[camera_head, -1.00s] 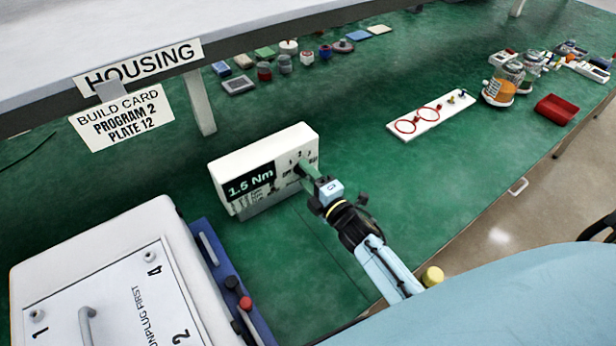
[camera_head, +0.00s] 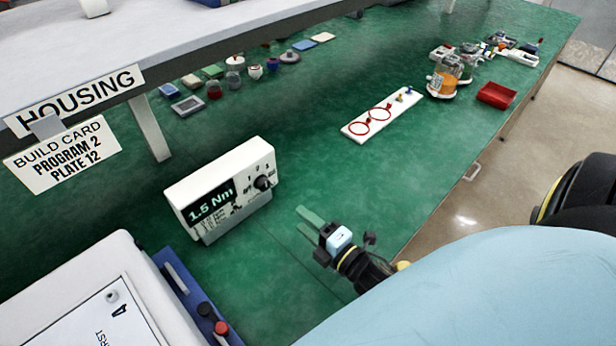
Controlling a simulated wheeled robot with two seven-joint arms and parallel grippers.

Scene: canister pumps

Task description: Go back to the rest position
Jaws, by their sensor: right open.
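My right gripper (camera_head: 309,222) is open and empty over the green bench, to the right of the white torque controller box (camera_head: 222,188). Its two green fingers point up and left, apart from the box. The box display reads 1.5 Nm, and its black knob (camera_head: 262,183) is uncovered on the front face. My left gripper is not in view.
A white housing unit (camera_head: 110,290) and a blue tray (camera_head: 180,290) with a red button stand at the lower left. Bench between is clear.

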